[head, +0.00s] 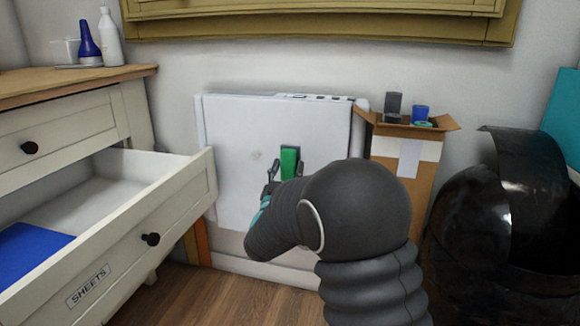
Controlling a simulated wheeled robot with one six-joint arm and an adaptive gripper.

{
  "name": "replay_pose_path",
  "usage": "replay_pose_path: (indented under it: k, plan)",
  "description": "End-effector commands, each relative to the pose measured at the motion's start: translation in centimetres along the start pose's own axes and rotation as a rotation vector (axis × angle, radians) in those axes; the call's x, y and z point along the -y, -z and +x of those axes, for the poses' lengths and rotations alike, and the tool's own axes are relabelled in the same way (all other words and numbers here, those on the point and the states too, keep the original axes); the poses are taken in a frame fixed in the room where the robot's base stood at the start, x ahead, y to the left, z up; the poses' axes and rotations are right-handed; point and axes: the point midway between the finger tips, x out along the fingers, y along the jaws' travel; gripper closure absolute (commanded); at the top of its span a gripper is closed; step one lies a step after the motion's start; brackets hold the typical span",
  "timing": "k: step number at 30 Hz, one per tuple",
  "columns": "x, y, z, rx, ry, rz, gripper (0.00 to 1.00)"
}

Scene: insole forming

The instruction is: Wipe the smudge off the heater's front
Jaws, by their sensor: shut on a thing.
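The white heater (228,140) stands against the wall in the middle of the head view. A faint grey smudge (257,155) shows on its front panel. My gripper (289,164) is in front of the heater, a little to the right of the smudge, shut on a green object (289,160) that looks like a cloth or sponge. I cannot tell whether the green object touches the panel. My arm hides the lower right part of the heater.
An open drawer (180,190) labelled SHEETS juts out at the left, with a blue item (32,252) inside. Bottles (109,38) stand on the dresser top. An open cardboard box (395,160) stands right of the heater, beside a glossy black object (490,215). Wooden floor shows below.

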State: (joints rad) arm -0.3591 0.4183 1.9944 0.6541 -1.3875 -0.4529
Motion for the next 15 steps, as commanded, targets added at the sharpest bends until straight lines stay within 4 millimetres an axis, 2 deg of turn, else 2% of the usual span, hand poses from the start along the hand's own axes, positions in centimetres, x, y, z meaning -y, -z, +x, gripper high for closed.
replay_pose_path:
  k: [5,15]
  plan:
    - [-0.02,0.32,-0.87,0.001,0.0,-0.001,0.82]
    - [-0.03,0.37,-0.99,0.001,0.0,-0.001,0.82]
